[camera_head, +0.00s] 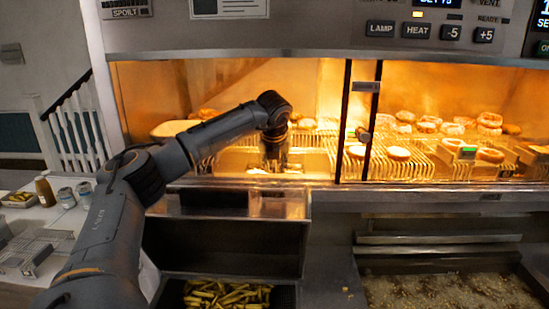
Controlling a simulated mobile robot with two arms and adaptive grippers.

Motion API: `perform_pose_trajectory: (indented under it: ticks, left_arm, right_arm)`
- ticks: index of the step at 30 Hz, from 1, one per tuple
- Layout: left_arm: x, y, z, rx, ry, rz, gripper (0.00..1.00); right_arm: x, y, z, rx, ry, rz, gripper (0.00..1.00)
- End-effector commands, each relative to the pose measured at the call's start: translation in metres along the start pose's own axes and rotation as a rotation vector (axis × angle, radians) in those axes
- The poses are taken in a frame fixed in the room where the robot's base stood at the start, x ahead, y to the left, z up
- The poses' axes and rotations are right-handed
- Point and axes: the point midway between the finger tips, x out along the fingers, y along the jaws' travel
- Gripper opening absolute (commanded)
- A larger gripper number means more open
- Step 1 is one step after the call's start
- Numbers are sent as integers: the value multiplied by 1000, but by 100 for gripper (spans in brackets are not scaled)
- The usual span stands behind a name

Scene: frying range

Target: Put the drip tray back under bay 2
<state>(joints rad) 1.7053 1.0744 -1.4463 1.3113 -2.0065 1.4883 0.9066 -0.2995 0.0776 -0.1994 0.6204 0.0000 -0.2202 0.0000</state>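My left arm reaches in from the left, and its gripper (273,160) points down inside the lit left bay of the heated cabinet. The fingertips are small and dark against the bay floor, so whether they are open or shut does not show. A bright flat metal surface (258,169) lies right below the gripper. I cannot tell whether it is the drip tray or the bay floor, or whether the gripper touches it. A shiny metal panel (290,206) shows below the bay front. No bay number is readable. My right gripper is out of view.
Wire racks with buns (398,152) fill the right bay, behind a dark upright divider (344,120). Fries (226,294) lie in a dark bin below. A fryer vat (450,291) bubbles at lower right. Bottles and jars (66,197) stand on the left counter.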

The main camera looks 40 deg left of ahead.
Motion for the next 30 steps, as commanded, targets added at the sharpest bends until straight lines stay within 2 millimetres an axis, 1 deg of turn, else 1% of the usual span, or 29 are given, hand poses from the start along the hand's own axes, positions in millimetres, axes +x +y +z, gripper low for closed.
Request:
perform_pose_trajectory:
  ticks: [2,5,12,15,18,21,30]
  left_arm:
    - [-9,-1,0,0,-3,-3,31]
    - [-28,-1,-1,0,-5,-5,31]
    - [-80,-1,-1,1,-4,-4,31]
    - [-96,-1,0,0,-3,-2,31]
    - [-107,0,0,0,-2,-2,31]
    - [-113,0,0,0,-1,-1,31]
    - [-115,0,0,0,0,0,31]
  right_arm:
    - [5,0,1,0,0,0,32]
    - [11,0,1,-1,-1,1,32]
    - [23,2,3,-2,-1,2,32]
    - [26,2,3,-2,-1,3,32]
    - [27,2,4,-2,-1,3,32]
    - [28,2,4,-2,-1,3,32]
    - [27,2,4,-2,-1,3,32]
